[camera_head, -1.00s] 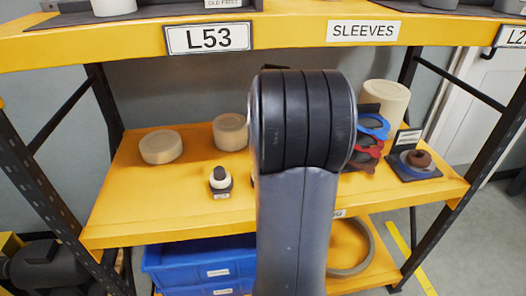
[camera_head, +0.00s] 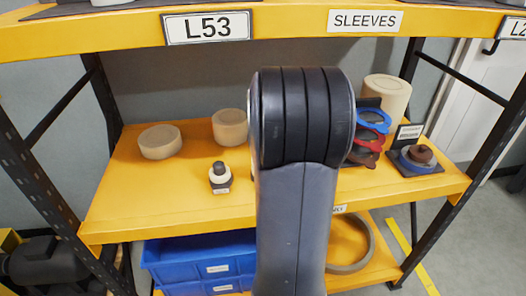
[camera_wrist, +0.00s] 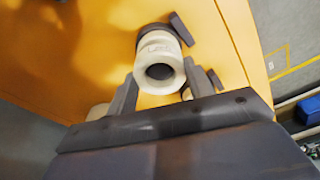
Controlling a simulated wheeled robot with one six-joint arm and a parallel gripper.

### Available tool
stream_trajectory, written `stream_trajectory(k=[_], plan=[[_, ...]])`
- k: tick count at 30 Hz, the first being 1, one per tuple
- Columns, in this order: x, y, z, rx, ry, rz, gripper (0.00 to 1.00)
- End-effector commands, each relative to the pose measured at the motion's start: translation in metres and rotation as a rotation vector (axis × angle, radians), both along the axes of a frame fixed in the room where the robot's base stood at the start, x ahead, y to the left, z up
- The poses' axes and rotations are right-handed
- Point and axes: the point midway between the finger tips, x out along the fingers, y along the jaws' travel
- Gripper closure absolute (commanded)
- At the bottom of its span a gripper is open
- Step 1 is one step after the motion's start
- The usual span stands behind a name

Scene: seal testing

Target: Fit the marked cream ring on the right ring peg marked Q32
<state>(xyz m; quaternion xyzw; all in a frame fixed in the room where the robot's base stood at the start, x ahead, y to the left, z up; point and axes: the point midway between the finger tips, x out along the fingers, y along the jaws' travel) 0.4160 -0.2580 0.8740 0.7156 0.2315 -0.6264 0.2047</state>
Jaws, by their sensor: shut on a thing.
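In the wrist view a cream ring (camera_wrist: 159,82) with a dark round hole sits between the fingers of my gripper (camera_wrist: 163,88), which is shut on it. Faint marks show on the cream surface just above the hole, too small to read. In the head view my arm hides the gripper and the held ring. A small dark peg with a cream ring around it (camera_head: 220,177) stands at the middle shelf's front left. Another stand at the right (camera_head: 417,160) carries a blue ring and a brown piece. I cannot read Q32 on either stand.
The yellow shelf (camera_head: 120,205) has free room around the left stand. Cream cylinders (camera_head: 160,142) stand at the back. Blue and red parts (camera_head: 370,140) hang on a dark rack right of my arm. A black upright (camera_head: 485,145) bounds the right side. Blue bins (camera_head: 200,262) sit below.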

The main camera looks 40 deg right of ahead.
Motion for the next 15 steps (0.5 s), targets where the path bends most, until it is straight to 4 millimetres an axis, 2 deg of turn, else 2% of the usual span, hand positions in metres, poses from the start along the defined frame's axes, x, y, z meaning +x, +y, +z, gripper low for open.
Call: stream_trajectory(k=[15], plan=[[0.0,0.0,-0.012,0.0,0.0,0.0,0.73]])
